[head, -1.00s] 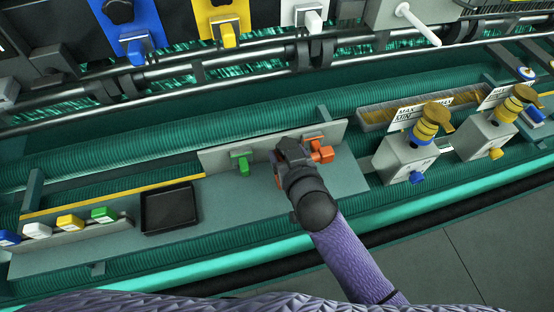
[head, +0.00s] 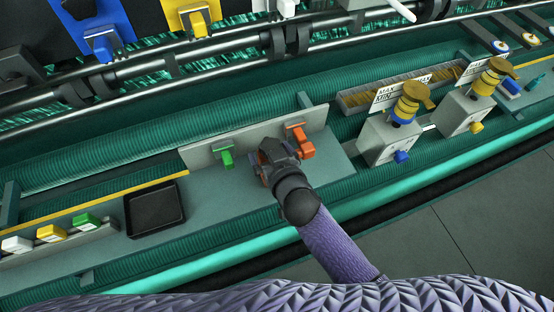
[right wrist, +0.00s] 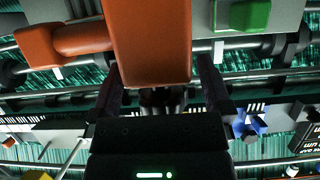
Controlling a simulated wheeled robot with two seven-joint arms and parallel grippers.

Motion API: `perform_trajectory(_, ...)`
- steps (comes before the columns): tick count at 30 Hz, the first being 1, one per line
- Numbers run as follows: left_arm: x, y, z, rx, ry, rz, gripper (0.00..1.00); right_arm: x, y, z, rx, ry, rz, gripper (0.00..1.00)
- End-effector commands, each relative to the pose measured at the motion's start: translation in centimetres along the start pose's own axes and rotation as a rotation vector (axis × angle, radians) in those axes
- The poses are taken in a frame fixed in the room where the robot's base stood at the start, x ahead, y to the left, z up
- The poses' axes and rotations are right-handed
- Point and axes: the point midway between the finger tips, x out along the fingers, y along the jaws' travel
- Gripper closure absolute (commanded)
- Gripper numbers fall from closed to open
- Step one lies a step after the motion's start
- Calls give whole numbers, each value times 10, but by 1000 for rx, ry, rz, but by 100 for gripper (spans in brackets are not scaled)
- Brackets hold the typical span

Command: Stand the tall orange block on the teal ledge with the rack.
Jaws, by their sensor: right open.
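An orange piece (head: 301,142) shows at the right part of the upright grey panel, with a blocky lower part. In the right wrist view the orange block (right wrist: 150,45) is large at the top, with a round orange stub joining it to another orange part at left. My right gripper (head: 272,152) is just left of and below the orange piece in the head view. Its two fingers are apart, and the block is in front of them. I cannot tell whether they touch it. The grey-teal ledge (head: 215,205) holds a low rack (head: 60,247) with green, yellow and white blocks at left. My left gripper is out of view.
A green piece (head: 226,157) is on the panel (head: 200,155) left of my gripper. A black tray (head: 154,210) lies on the ledge. Grey boxes with blue and yellow knobs (head: 390,138) stand at right. Bare ledge shows between tray and gripper.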

Motion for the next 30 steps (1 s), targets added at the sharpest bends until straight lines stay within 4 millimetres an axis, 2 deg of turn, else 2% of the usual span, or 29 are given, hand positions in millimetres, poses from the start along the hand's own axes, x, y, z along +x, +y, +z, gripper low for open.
perform_trajectory(4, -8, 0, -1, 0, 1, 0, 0, -32, 0, -1, 2, -3, -1, 0)
perform_trajectory(12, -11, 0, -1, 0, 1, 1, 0, -97, 0, 1, 1, -3, 1, 0)
perform_trajectory(17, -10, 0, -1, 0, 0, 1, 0, -115, 0, 1, 0, -2, 1, 0)
perform_trajectory(20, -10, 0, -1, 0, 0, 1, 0, -117, 0, 0, -1, -1, 2, 0)
perform_trajectory(22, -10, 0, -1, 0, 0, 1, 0, -114, 2, 11, -7, -27, 3, 0)
perform_trajectory(23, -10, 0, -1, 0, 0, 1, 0, -111, 4, 23, -12, -58, 5, 0)
perform_trajectory(26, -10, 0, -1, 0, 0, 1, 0, -103, 18, 106, -41, -263, 20, 0)
perform_trajectory(27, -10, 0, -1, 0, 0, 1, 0, -106, 26, 150, -45, -375, 27, 0)
perform_trajectory(28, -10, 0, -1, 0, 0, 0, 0, -112, 32, 182, -44, -457, 33, 0)
perform_trajectory(30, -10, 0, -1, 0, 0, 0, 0, -137, 44, 252, -28, -647, 47, 0)
